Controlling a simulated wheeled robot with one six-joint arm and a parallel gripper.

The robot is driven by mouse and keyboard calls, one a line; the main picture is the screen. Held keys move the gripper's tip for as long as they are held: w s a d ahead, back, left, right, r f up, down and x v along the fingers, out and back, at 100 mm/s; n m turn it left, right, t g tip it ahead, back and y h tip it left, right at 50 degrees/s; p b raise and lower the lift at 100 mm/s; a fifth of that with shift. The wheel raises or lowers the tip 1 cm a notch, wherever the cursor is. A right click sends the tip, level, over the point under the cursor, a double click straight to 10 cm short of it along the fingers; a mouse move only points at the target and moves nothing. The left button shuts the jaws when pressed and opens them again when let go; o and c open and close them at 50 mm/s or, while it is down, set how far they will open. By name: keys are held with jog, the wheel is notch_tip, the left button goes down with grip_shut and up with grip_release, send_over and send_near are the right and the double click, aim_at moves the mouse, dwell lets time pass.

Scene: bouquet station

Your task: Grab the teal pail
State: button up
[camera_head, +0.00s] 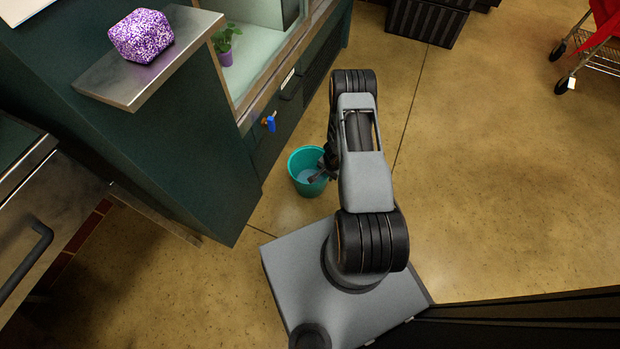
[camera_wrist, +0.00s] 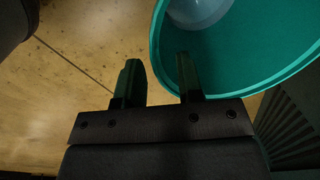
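The teal pail (camera_head: 297,164) stands upright on the floor beside the dark green cabinet, with something pale blue in its bottom. My gripper (camera_head: 318,177) is at the right side of its rim, partly hidden by my arm. In the wrist view, the pail (camera_wrist: 240,65) fills the upper right. My gripper (camera_wrist: 160,82) is open there, its two fingers apart. The right finger overlaps the pail's inside and the left one is outside, with the rim passing between them. I see a gap, and cannot tell whether either finger touches the wall.
The green cabinet (camera_head: 190,150) rises close to the pail's left. A blue tap handle (camera_head: 269,122) sticks out above it. A purple speckled block (camera_head: 141,36) lies on a metal shelf (camera_head: 150,75). Black crates (camera_head: 428,20) stand at the back. The floor (camera_head: 500,180) to the right is clear.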

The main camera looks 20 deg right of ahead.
aim_at(326, 181)
jog(key=shift+w+a+f+b, duration=0.15)
jog(key=shift+f+b, duration=0.25)
jog(key=shift+f, duration=0.9)
jog(key=shift+w+a+f+b, duration=0.15)
jog(key=shift+f+b, duration=0.25)
jog(key=shift+f, duration=0.9)
jog(key=shift+d, duration=0.1)
grip_shut()
jog(key=shift+w+r, duration=0.1)
jog(key=shift+r, duration=0.05)
